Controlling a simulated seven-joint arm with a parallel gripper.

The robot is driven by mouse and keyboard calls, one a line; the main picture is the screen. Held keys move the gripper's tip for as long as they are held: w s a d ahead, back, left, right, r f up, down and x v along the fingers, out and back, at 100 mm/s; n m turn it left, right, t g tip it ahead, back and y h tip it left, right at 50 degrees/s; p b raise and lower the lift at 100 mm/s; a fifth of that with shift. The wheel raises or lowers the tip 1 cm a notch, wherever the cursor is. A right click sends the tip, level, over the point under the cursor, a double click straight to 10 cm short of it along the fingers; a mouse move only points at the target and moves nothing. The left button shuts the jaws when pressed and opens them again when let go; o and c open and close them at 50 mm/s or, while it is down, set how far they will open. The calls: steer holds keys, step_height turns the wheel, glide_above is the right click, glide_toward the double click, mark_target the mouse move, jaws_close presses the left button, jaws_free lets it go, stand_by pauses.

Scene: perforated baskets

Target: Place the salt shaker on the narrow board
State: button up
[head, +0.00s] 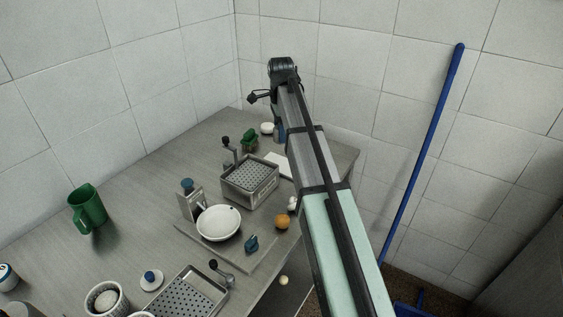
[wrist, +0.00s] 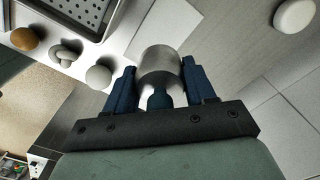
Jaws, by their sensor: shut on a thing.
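The salt shaker appears to be the metallic cylinder (wrist: 160,62) with a dark blue end, seen in the wrist view. My gripper (wrist: 162,88) is shut on it, with one blue finger on each side. A pale, flat board (wrist: 165,26) lies just beyond the shaker; it also shows in the head view (head: 277,162), partly behind my arm. I cannot tell whether the shaker touches the surface below. In the head view my gripper (head: 280,134) is mostly hidden by my arm at the far end of the counter.
A perforated metal basket (head: 249,179) stands left of the pale board. An orange ball (head: 282,222) and small pale objects (wrist: 98,76) lie near the counter's front edge. A white round object (wrist: 294,15) sits on the other side. A white bowl (head: 219,223) stands nearer.

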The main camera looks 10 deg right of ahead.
steer(key=shift+f, duration=4.9)
steer(key=shift+f, duration=0.15)
steer(key=o, duration=1.1)
step_height(320, 180, up, 12)
steer(key=shift+r, duration=0.15)
